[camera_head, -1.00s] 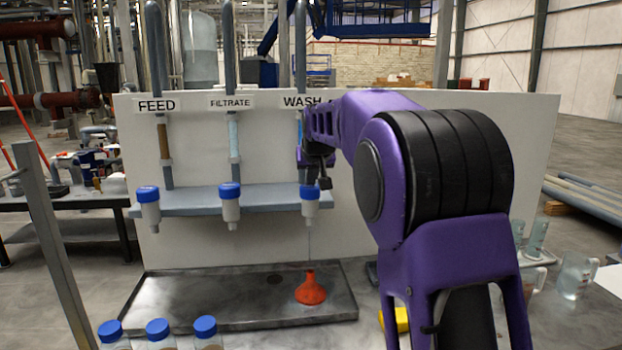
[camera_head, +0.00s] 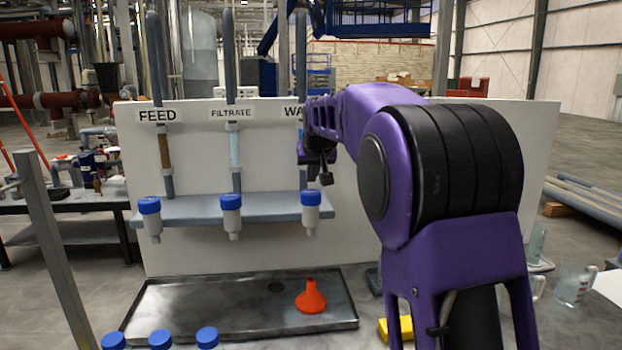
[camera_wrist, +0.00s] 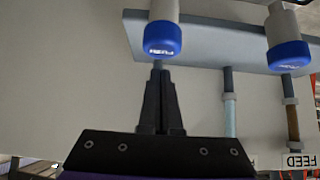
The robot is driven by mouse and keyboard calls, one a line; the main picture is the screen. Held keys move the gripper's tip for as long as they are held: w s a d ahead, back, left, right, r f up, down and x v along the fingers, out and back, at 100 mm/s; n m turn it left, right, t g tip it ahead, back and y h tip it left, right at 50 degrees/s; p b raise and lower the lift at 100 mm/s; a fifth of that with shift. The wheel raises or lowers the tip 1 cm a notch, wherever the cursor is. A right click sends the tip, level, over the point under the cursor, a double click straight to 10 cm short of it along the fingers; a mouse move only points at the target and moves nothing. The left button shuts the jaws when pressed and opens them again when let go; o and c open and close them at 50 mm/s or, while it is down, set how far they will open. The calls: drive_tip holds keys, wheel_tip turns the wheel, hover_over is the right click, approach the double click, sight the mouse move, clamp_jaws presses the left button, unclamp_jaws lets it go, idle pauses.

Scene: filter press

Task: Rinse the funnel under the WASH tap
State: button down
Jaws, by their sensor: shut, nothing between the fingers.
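The orange funnel (camera_head: 311,298) stands spout up in the right part of the dark metal tray (camera_head: 180,327) in the head view. The WASH label (camera_head: 293,112) on the white panel is partly hidden by my arm. The blue-capped WASH tap (camera_head: 310,212) hangs at the shelf's right end, nozzle down. My gripper (camera_wrist: 160,72) is shut and empty in the wrist view, which is upside down. Its fingertips show near a blue-capped tap (camera_wrist: 165,35); I cannot tell the gap. It is high up, well away from the funnel.
Two more blue-capped taps hang under FEED (camera_head: 149,214) and FILTRATE (camera_head: 231,213) on the grey shelf (camera_head: 190,210). Several blue caps show at the front left. A yellow object (camera_head: 397,328) lies right of the tray. Clear glassware (camera_head: 571,286) stands at far right.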

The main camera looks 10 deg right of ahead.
drive_tip(key=v, duration=1)
drive_tip(key=shift+b, duration=0.35)
drive_tip(key=shift+r, duration=0.1)
